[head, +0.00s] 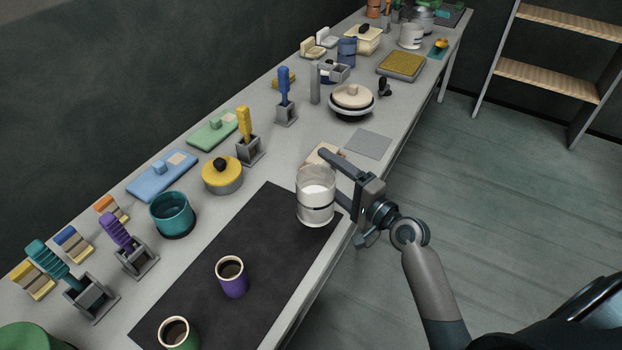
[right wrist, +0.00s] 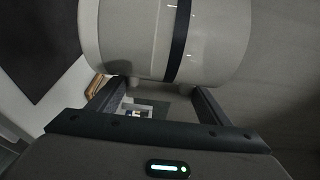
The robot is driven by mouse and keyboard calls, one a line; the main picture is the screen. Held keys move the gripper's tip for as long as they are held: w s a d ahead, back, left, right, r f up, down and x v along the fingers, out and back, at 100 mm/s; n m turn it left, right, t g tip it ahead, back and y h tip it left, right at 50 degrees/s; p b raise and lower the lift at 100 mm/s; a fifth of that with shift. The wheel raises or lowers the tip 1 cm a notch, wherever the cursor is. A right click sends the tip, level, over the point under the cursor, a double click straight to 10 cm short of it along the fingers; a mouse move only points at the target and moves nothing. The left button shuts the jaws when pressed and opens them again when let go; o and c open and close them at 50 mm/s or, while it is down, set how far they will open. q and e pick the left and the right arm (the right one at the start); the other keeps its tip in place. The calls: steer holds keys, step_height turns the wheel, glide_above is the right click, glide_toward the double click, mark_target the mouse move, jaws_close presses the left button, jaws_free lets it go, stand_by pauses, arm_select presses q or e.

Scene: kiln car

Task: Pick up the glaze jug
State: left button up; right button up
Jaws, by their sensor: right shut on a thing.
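The glaze jug (head: 316,207) is a pale, partly see-through cylinder with a thin dark band, upright at the right corner of the dark mat (head: 262,222). My right gripper (head: 333,175) reaches in from the right and is shut on the jug, one finger behind it and one at its near right side. In the right wrist view the jug (right wrist: 130,40) fills the top, with the finger tips (right wrist: 152,92) at its side. I cannot tell whether its base touches the mat. My left gripper is not in view.
A purple cup (head: 232,280) and a green cup (head: 179,333) stand on the mat. A yellow lidded pot (head: 222,178), a teal bowl (head: 173,217) and brush holders line the left. A grey square (head: 369,143) lies flat behind the gripper. The floor (head: 490,200) is open at right.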

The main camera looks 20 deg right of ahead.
steer(key=shift+s+d+r, duration=0.5)
steer(key=shift+d+r, duration=0.1)
steer(key=shift+d, duration=0.15)
steer(key=o, duration=1.5)
steer(key=c, duration=1.3)
